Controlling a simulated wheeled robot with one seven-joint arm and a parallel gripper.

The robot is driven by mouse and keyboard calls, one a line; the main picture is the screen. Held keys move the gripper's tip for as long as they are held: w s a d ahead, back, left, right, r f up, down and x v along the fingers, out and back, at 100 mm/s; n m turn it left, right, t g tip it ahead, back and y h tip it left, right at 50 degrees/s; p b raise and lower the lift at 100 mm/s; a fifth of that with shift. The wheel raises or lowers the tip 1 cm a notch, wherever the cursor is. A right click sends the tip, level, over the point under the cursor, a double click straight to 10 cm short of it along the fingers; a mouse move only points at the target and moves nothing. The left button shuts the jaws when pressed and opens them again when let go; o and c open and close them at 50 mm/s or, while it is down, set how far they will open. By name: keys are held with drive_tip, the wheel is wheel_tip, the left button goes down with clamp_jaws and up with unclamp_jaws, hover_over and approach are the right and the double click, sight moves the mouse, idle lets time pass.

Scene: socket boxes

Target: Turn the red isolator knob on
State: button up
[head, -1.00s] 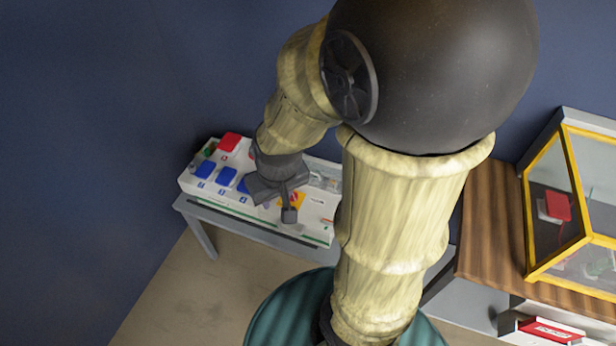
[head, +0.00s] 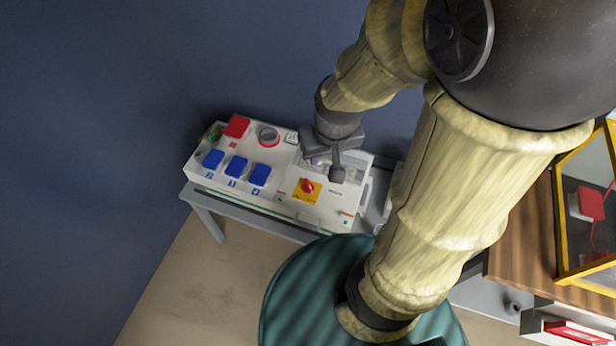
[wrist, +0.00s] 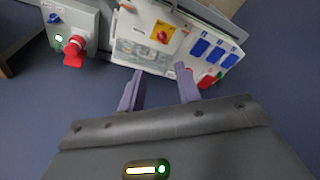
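The red isolator knob (head: 308,187) sits on a yellow plate (head: 300,196) on the white socket box (head: 285,207). It also shows in the wrist view (wrist: 162,36), on its yellow plate near the top middle. Its exact pointer setting is too small to tell. My gripper (head: 325,168) is above the box's right part in the head view, to the upper right of the knob and apart from it. In the wrist view my gripper (wrist: 158,73) has its two fingers spread, with nothing between them.
The box carries blue socket covers (head: 236,167), a red cover (head: 237,126) and a round grey socket (head: 268,136). The wrist view shows a grey box (wrist: 88,22) with a large red fitting (wrist: 74,50). A yellow-framed case (head: 566,200) stands at the right on a wooden top.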

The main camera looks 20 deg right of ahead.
drive_tip(key=n+g+b, duration=0.2)
drive_tip(key=g+b, duration=0.1)
drive_tip(key=b, duration=0.8)
hover_over(308, 183)
wheel_tip(308, 183, down, 17)
drive_tip(key=shift+a+r, duration=0.1)
drive_tip(key=shift+r, duration=0.15)
wheel_tip(308, 183, down, 18)
drive_tip(key=shift+r+b, duration=0.25)
drive_tip(key=shift+b, duration=0.5)
clamp_jaws()
